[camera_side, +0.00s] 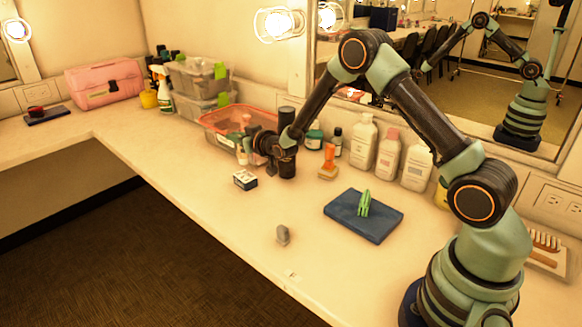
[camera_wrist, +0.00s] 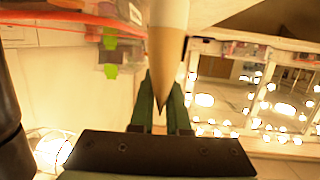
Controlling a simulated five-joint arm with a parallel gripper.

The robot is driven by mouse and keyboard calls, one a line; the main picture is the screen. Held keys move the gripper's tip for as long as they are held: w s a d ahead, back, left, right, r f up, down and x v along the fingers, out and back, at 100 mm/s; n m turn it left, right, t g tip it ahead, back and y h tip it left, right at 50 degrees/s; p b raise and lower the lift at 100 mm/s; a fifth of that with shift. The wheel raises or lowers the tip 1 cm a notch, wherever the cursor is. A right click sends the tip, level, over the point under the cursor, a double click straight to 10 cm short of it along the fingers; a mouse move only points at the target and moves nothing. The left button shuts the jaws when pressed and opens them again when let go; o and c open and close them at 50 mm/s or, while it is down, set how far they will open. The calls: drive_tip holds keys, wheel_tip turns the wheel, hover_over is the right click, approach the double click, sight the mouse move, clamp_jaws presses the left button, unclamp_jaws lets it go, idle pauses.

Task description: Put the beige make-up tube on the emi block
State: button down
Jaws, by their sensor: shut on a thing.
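My gripper (camera_wrist: 161,88) is shut on a beige tube (camera_wrist: 168,35) with a tapered end, which shows between the two green fingers in the wrist view. In the side view my gripper (camera_side: 264,152) is low over the middle of the counter, beside the red-rimmed bin; the held tube is hard to make out there. A small dark box with a white printed top (camera_side: 245,179) lies on the counter just below and left of my gripper. A small grey block (camera_side: 283,235) stands nearer the front edge. The print is too small to read, so I cannot tell which is the emi block.
A red-rimmed clear bin (camera_side: 222,113) stands behind my gripper. A blue pad (camera_side: 350,219) bears a green clip (camera_side: 365,204). The counter around the grey block is clear.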

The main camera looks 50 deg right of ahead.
drive_tip(key=shift+f, duration=2.05)
drive_tip(key=shift+f, duration=0.1)
drive_tip(key=shift+f, duration=0.15)
drive_tip(key=c, duration=0.9)
unclamp_jaws()
